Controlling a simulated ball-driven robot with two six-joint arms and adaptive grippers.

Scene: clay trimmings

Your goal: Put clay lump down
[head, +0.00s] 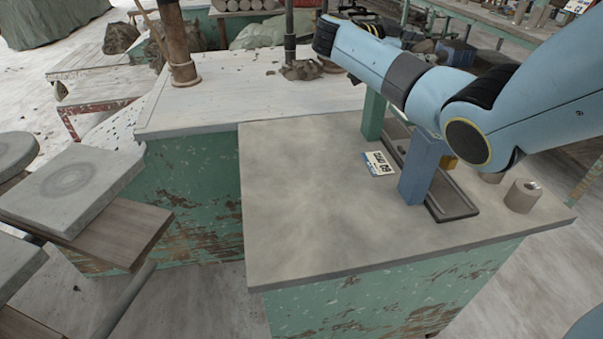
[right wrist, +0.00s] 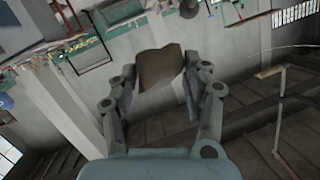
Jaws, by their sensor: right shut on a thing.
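In the right wrist view my right gripper (right wrist: 160,74) is shut on a brown clay lump (right wrist: 158,62). The lump sits between the two fingertips, with open space around it, and touches no surface that I can see. In the head view my blue right arm reaches in from the right, over the grey-topped table (head: 310,200). The fingers and the held lump cannot be made out clearly there. My left gripper is not in view.
A blue block (head: 423,172), a green block (head: 373,116), dark trays (head: 455,207), a small printed card (head: 378,163) and a grey cylinder (head: 523,196) stand on the table's right part. Its left and front are clear. A dark lump (head: 301,70) lies on the pale table behind.

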